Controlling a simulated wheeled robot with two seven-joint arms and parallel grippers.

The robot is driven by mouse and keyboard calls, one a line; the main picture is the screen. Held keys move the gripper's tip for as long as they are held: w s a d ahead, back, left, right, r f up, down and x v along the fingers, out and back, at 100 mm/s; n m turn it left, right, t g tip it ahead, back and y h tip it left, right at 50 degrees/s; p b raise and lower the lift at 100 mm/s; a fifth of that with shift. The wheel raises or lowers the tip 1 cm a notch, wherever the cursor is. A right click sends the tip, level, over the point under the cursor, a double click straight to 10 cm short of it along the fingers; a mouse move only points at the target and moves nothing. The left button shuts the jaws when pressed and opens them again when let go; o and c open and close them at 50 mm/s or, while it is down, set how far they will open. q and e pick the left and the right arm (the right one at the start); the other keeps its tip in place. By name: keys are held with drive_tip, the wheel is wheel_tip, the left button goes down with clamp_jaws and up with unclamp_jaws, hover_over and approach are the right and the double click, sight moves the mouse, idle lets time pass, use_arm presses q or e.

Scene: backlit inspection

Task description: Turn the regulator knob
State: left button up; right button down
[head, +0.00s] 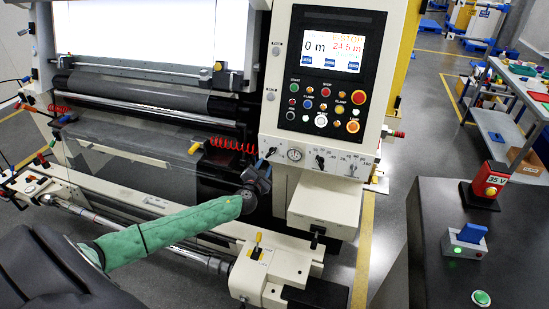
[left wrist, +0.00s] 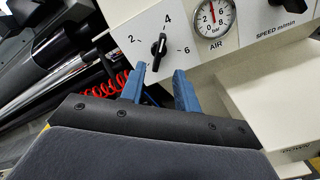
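The regulator knob (left wrist: 159,48) is a small black pointer knob on the cream panel, with the marks 2, 4 and 6 around it. Its pointer stands nearly upright, close to the 4. In the head view the knob (head: 271,152) is small, at the left end of the panel strip. My left gripper (left wrist: 160,70) has two blue fingers spread apart, with nothing between them. The fingertips are just below the knob, one to each side, and appear apart from it. In the head view my left gripper (head: 263,168) is small and dark under the knob. My right gripper is not in view.
The round AIR gauge (left wrist: 213,16) is right of the knob, and a black speed knob (head: 320,160) is farther right. A red coiled hose (left wrist: 122,80) hangs behind the fingers. The button panel (head: 325,75) is above. A dark cabinet (head: 440,220) stands at right.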

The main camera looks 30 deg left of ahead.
sight(271, 154)
use_arm(q)
drive_tip(key=p+x, duration=0.3)
drive_tip(key=x, duration=0.4)
drive_tip(key=shift+r, duration=0.15)
drive_tip(key=shift+w+a, duration=0.15)
drive_tip(key=shift+w, duration=0.25)
clamp_jaws()
